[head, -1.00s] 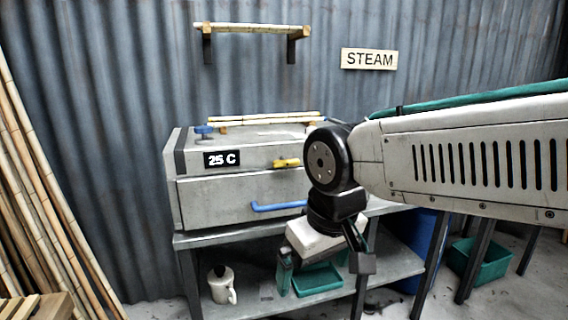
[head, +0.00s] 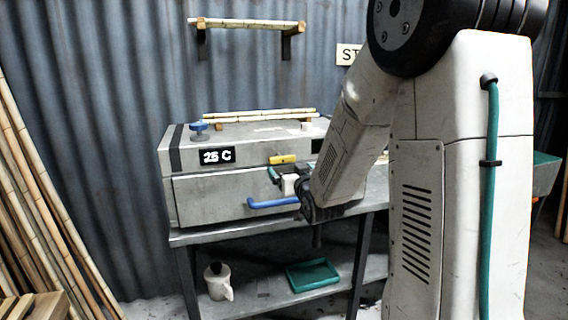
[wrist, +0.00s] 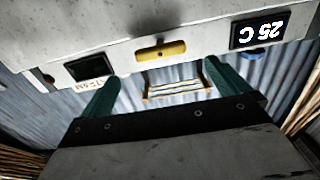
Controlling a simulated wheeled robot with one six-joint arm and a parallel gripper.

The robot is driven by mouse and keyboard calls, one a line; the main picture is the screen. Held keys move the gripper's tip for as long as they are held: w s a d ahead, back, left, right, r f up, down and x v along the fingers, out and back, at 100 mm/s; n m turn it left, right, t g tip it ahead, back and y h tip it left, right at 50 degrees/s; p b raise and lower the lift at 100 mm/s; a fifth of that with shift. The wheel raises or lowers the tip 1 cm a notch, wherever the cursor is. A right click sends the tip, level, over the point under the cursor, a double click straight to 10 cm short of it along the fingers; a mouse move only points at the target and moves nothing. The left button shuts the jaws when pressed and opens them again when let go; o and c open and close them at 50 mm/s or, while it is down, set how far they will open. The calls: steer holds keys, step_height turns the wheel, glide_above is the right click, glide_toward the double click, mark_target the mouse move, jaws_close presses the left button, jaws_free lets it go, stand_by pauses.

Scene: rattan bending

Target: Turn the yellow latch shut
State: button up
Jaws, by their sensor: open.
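The yellow latch (head: 283,159) lies roughly horizontal on the upper front of the grey metal steam box (head: 215,195). In the wrist view the latch (wrist: 161,51) shows whole, just beyond and between the fingers. My gripper (head: 284,176) is at the front of the box, just below the latch in the head view, and partly hidden by my arm. Its teal fingers (wrist: 160,88) stand wide apart with nothing between them. I see no contact with the latch.
A blue handle (head: 272,203) sticks out from the box front below my gripper. A black 25 C display (head: 216,156) is left of the latch, and a blue knob (head: 198,129) stands on top. The lower shelf holds a white jug (head: 217,283) and a teal tray (head: 313,274).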

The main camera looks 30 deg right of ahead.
mark_target(283, 160)
steer(key=x, duration=0.7)
steer(key=shift+w+d, duration=0.1)
steer(key=shift+w, duration=0.15)
steer(key=c, duration=0.9)
